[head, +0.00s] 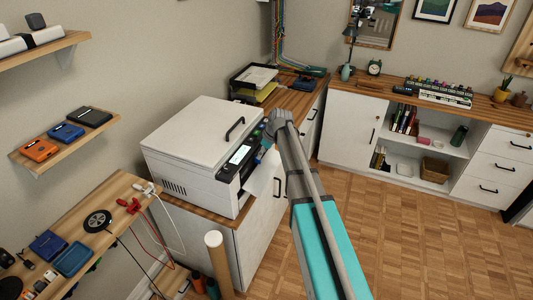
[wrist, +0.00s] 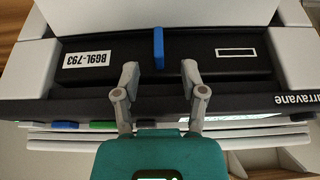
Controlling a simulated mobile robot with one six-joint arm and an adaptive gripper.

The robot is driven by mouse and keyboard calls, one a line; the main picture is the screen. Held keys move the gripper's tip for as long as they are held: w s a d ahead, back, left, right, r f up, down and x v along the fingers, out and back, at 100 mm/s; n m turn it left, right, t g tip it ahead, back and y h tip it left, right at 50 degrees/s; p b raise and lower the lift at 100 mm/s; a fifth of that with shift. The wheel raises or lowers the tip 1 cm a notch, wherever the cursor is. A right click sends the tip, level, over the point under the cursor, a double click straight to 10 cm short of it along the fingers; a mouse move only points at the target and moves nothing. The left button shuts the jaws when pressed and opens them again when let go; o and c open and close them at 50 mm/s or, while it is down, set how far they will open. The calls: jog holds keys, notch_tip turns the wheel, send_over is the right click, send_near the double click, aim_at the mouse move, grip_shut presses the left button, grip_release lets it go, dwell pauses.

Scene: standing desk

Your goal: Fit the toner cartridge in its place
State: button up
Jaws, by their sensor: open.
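The toner cartridge (wrist: 225,55) is a long black block with a white label reading B69L-793 and an upright blue tab (wrist: 158,48). In the wrist view it lies across the front opening of the white printer (head: 200,150), between two pale side walls. I cannot tell how deep it sits. My gripper (wrist: 160,72) is open, its two grey fingers apart at the cartridge's near edge, one on either side of the tab's line. No contact with the tab shows. In the head view my arm hides the cartridge and the gripper.
A white flap (head: 263,174) hangs open at the printer's front. The printer stands on a wood-topped white cabinet (head: 236,240). A paper tray (head: 255,80) is behind it. A workbench (head: 105,215) with tools is at left. The parquet floor (head: 420,230) at right is clear.

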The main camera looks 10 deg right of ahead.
jog(key=shift+b+x, duration=1.45)
jog(key=shift+x, duration=0.4)
grip_shut()
